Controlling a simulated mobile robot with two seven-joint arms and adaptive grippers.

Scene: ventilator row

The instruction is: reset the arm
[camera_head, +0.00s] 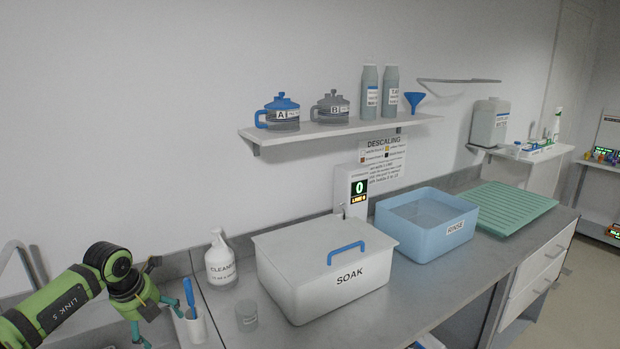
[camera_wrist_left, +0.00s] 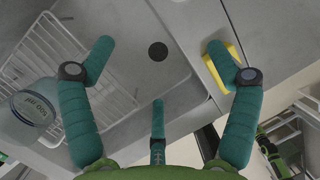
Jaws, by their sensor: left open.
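My left gripper (camera_head: 158,322) is at the lower left of the head view, on a green arm, with its teal fingers pointing down. It is beside a white cup (camera_head: 197,326) holding a blue-handled tool (camera_head: 189,292). In the left wrist view my left gripper (camera_wrist_left: 160,62) has its fingers spread, with nothing between them. Below it is a grey sink basin (camera_wrist_left: 135,85) with a dark drain hole (camera_wrist_left: 158,51). My right gripper is not in view.
A spray bottle (camera_head: 221,260), a small clear cup (camera_head: 246,316), a lidded SOAK box (camera_head: 322,295), a blue RINSE tub (camera_head: 420,240) and a green rack (camera_head: 512,208) stand on the counter. The wrist view shows a wire rack (camera_wrist_left: 62,50), a labelled container (camera_wrist_left: 35,115) and something yellow (camera_wrist_left: 214,73).

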